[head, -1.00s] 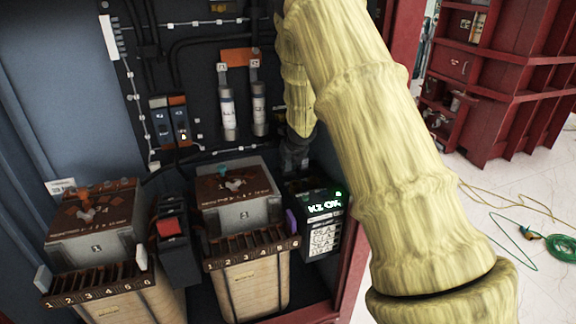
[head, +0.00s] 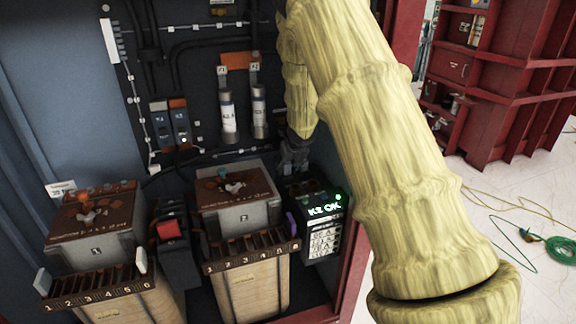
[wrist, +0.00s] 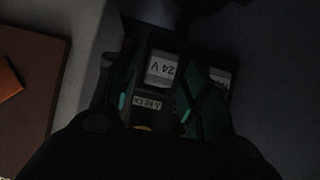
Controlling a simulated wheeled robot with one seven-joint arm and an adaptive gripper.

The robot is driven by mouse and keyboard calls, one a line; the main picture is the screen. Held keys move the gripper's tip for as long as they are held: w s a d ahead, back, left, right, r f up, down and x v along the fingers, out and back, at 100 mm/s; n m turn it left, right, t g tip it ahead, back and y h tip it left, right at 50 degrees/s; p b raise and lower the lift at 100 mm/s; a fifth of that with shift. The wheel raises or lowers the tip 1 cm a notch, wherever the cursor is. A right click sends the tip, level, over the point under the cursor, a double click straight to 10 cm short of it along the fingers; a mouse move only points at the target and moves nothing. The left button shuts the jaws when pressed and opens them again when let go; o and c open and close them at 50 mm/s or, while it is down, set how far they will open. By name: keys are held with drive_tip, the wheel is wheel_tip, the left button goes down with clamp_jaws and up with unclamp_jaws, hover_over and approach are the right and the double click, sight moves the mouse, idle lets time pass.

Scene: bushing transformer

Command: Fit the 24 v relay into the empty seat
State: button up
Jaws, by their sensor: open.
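The 24 V relay (wrist: 162,69) is a pale-faced block whose label reads upside down in the dark wrist view. My gripper (wrist: 154,107) is open, with its teal-marked fingers on either side in front of the relay; I cannot tell whether they touch it. In the head view my gripper (head: 294,158) hangs just above the black relay box (head: 322,232), whose green display reads "K2 OK". The relay is hidden there, and I cannot make out an empty seat. A small label plate (wrist: 147,103) lies between the fingers.
Another pale labelled block (wrist: 220,76) stands right beside the right finger. Two transformers (head: 240,210) (head: 95,240) with numbered terminal strips stand left of the box, with a red-switched black unit (head: 172,240) between them. The red cabinet edge (head: 352,270) is close on the right.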

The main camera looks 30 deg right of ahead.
drive_tip(key=p+v, duration=0.2)
drive_tip(key=v, duration=0.9)
drive_tip(key=shift+s+r, duration=0.1)
drive_tip(key=shift+s, duration=0.1)
